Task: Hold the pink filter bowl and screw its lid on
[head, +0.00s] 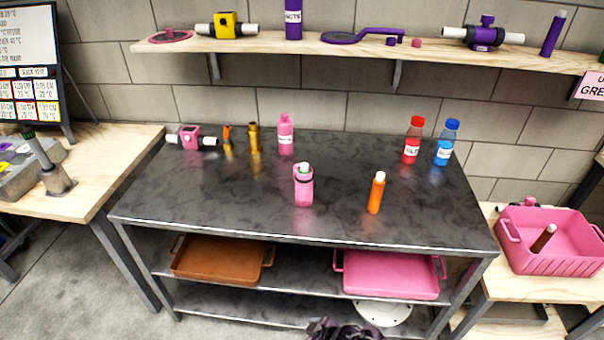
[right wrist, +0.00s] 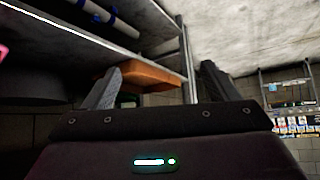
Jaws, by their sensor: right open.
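The pink filter bowl (head: 304,190) stands upright on the dark metal table, near its middle. A pink filter head (head: 190,137) with white pipe stubs lies at the table's back left; I cannot tell whether this is the lid. My right gripper (right wrist: 160,82) is open and empty in the right wrist view, away from the bowl. My left gripper is not in view.
A pink bottle (head: 286,136), brass fitting (head: 254,138), orange tube (head: 377,192), red bottle (head: 413,140) and blue bottle (head: 446,142) stand on the table. Trays sit below: brown (head: 221,257), pink (head: 388,274). A wooden shelf (head: 350,47) hangs behind. The table's front is clear.

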